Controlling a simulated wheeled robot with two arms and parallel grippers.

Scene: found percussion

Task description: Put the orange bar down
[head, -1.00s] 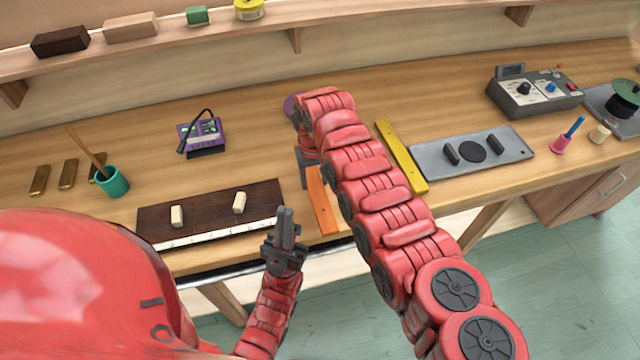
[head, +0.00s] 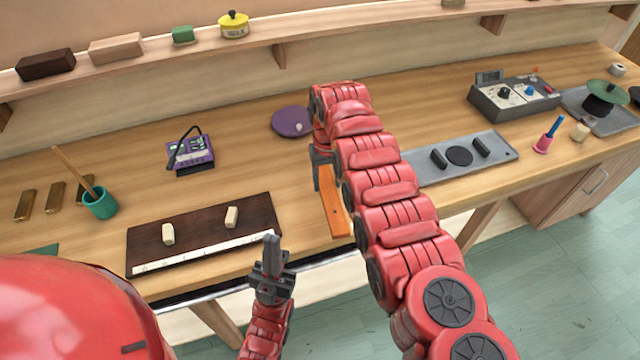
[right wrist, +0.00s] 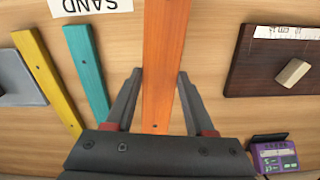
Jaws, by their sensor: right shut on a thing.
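The orange bar (head: 335,202) is in my right gripper (head: 322,165), between the purple disc and the table's front edge. In the right wrist view the orange bar (right wrist: 168,60) runs lengthwise between the two fingers of the right gripper (right wrist: 160,75), which are closed against its sides. It looks wider than the other bars there. I cannot tell whether it touches the table. My left gripper (head: 271,255) is upright and empty in front of the table edge, its fingers together.
A yellow bar (right wrist: 45,75) and a teal bar (right wrist: 87,70) lie beside a SAND label (right wrist: 90,5). A dark board (head: 205,230) with two pale blocks lies left of the orange bar. The purple disc (head: 291,122) lies behind. A grey tray (head: 500,143) lies right.

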